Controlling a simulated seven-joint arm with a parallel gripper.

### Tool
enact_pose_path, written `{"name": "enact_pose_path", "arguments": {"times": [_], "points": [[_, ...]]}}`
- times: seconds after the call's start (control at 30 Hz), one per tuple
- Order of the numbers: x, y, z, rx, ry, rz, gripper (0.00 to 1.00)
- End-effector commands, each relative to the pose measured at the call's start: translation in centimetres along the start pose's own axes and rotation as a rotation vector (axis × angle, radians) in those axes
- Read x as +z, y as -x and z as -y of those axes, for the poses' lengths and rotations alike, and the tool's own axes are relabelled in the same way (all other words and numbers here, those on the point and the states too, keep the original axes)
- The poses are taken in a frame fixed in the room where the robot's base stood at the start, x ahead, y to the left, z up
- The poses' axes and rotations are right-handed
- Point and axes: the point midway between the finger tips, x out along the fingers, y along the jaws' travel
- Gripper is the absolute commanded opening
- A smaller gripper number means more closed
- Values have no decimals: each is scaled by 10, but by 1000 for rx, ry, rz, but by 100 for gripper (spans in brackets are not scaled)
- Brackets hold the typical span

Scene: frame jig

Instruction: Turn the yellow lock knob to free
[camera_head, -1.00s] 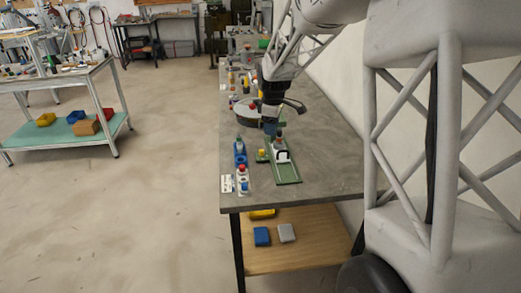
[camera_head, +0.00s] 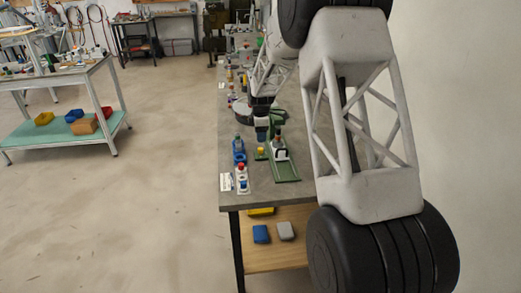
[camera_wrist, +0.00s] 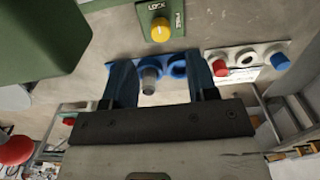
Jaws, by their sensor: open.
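The yellow lock knob (camera_head: 261,152) sits on a small tab at the left side of the green jig (camera_head: 285,172) on the grey bench. In the wrist view the knob (camera_wrist: 160,29) is at the top centre, with LOCK lettering above it and smaller lettering to its right. Which mark it points to is too small to tell. My gripper (camera_head: 262,136) hangs just above and behind the knob, not touching it. In the wrist view its blue fingers (camera_wrist: 160,68) are apart, with nothing held; the knob lies beyond their tips.
A blue holder (camera_head: 239,155) with a grey-topped peg (camera_wrist: 149,78) stands left of the jig. A white holder (camera_head: 242,178) with red and blue pieces is in front of it. A dark upright part (camera_head: 279,142) rises from the jig close to my gripper's right. The bench front is clear.

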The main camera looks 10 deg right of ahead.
Motion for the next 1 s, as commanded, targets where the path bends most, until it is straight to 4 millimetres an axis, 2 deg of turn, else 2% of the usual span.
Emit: {"name": "enact_pose_path", "arguments": {"times": [0.27,0.47,1.0], "points": [[0,-1,0,0,-1,0,53],[0,-10,0,-1,-1,0,53],[0,-68,0,-1,-2,0,53]]}}
